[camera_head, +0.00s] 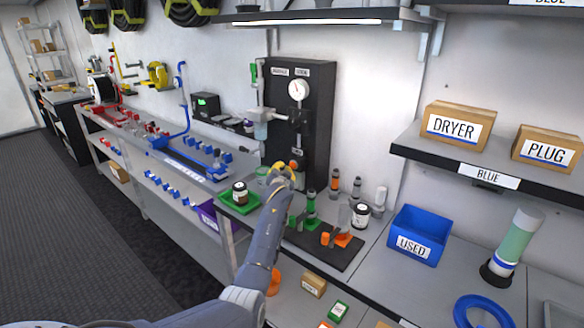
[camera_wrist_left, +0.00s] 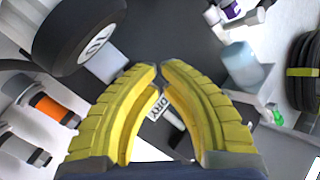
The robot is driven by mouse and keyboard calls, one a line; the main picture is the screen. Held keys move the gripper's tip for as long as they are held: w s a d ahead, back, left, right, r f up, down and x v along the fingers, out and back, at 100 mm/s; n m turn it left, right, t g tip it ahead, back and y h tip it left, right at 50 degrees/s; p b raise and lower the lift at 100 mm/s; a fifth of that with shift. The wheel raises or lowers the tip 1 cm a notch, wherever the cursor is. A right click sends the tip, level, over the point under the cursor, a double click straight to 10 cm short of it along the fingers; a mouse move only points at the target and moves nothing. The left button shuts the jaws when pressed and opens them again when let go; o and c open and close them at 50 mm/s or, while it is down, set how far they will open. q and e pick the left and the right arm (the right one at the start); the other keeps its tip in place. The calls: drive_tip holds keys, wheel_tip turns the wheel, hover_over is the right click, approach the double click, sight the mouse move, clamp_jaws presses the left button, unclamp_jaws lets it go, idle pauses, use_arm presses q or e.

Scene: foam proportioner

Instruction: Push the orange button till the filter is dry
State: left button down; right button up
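My left gripper (camera_head: 279,174) has yellow fingers and is at the lower part of the black panel (camera_head: 318,125). In the left wrist view its fingertips (camera_wrist_left: 160,70) nearly meet, with nothing visible between them. A small orange spot (camera_head: 294,164) shows right beside the fingers in the head view; it looks like the orange button, and I cannot tell whether they touch. A label reading DRY (camera_wrist_left: 158,108) shows between the fingers in the wrist view. A clear cylinder (camera_head: 261,130), perhaps the filter housing, is at the panel's left; a similar one shows in the wrist view (camera_wrist_left: 241,67). My right gripper is not in view.
A round gauge (camera_head: 298,90) is on the panel. A green tray (camera_head: 240,204) with a jar stands left of my forearm.

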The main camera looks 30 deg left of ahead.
use_arm(q)
drive_tip(key=shift+w, duration=0.1)
idle(0.3)
drive_tip(key=shift+w, duration=0.3)
drive_tip(key=shift+w+d, duration=0.15)
drive_tip(key=shift+w, duration=0.35)
idle(0.9)
drive_tip(key=shift+s, duration=0.9)
drive_tip(key=shift+s+a, duration=0.2)
drive_tip(key=shift+s, duration=0.6)
drive_tip(key=shift+s+a, duration=0.15)
drive_tip(key=shift+s, duration=0.7)
drive_tip(key=shift+s+a, duration=0.2)
drive_tip(key=shift+s, duration=0.6)
